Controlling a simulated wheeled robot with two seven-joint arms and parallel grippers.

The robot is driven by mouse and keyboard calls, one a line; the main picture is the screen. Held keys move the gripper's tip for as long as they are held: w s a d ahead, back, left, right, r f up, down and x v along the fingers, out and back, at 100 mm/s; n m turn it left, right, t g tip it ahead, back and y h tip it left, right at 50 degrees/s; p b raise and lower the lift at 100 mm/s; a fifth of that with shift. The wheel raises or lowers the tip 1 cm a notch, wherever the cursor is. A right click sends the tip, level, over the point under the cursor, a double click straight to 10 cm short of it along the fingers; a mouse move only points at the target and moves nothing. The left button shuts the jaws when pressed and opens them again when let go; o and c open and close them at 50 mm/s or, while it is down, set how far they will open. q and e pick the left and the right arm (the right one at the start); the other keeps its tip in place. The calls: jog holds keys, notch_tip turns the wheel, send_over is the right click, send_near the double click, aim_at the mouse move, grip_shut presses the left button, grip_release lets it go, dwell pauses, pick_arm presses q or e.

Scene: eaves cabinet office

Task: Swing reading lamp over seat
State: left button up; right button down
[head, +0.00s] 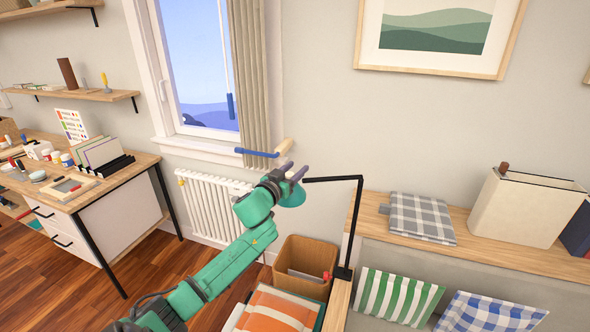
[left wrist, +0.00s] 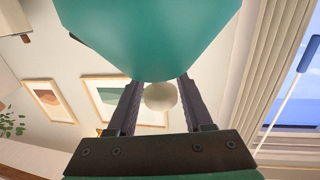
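The reading lamp has a black post and a horizontal black arm (head: 335,179) on a base fixed to the wooden ledge. Its teal shade (head: 293,197) hangs at the arm's left end, on the window side. In the left wrist view the shade (left wrist: 150,35) fills the top, with a round pale bulb (left wrist: 160,96) under it. My left gripper (head: 297,172) is at the shade, its fingers apart; the shade hides the fingertips in the left wrist view (left wrist: 158,92), so contact is unclear. The seat (head: 368,320) with striped and checked cushions is at lower right. My right gripper is out of view.
A wicker bin (head: 305,258) stands on the floor below the lamp. A radiator (head: 212,208) and curtain (head: 248,80) are behind my left arm. A checked cushion (head: 420,217) and a cream box (head: 525,208) sit on the ledge. A desk (head: 100,205) stands at left.

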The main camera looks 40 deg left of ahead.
pick_arm(q)
grip_shut()
jog(key=shift+f, duration=0.1)
dwell(1.1)
